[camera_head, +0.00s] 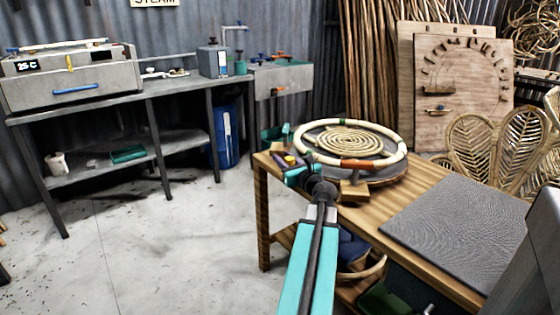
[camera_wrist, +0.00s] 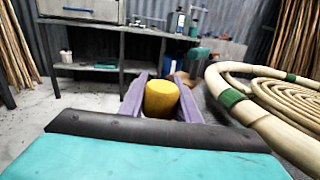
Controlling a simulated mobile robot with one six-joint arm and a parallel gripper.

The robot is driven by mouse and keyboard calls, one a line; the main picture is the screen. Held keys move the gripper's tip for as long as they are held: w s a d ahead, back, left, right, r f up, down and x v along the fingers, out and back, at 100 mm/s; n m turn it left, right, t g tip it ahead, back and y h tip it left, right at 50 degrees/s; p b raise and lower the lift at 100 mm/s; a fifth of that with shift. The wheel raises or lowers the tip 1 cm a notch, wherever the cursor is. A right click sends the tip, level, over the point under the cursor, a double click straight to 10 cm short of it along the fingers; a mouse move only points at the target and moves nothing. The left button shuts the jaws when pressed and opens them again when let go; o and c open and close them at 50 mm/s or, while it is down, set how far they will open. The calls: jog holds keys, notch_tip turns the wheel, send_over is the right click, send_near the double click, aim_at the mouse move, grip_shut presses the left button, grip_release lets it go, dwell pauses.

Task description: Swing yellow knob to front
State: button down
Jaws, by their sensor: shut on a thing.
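The yellow knob (camera_wrist: 161,98) sits between the two purple fingers of my gripper (camera_wrist: 161,82) in the wrist view. The fingers press on its left and right sides, and its round top shows. In the head view my gripper (camera_head: 286,160) is at the near left corner of the wooden table, with the yellow knob (camera_head: 289,159) a small patch at its fingers. What the knob is mounted on is hidden by my gripper.
A round rattan coil with a thick ring (camera_head: 352,142) lies right beside my gripper on the wooden table (camera_head: 440,188). A grey mat (camera_head: 455,220) covers the table's right part. A grey workbench (camera_head: 110,105) with a steamer box (camera_head: 75,85) stands back left. The floor between is clear.

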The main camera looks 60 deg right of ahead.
aim_at(291, 165)
jog(key=shift+w+a, duration=0.15)
jog(key=shift+w, duration=0.1)
jog(key=c, duration=1.3)
grip_release()
jog(key=shift+c, duration=0.2)
jog(key=shift+s, duration=0.15)
jog(key=v, duration=0.5)
jog(key=shift+s, duration=0.15)
jog(key=shift+s+a+f, duration=0.1)
jog(key=shift+s+f, duration=0.05)
jog(key=shift+s, duration=0.1)
jog(key=shift+b, duration=0.8)
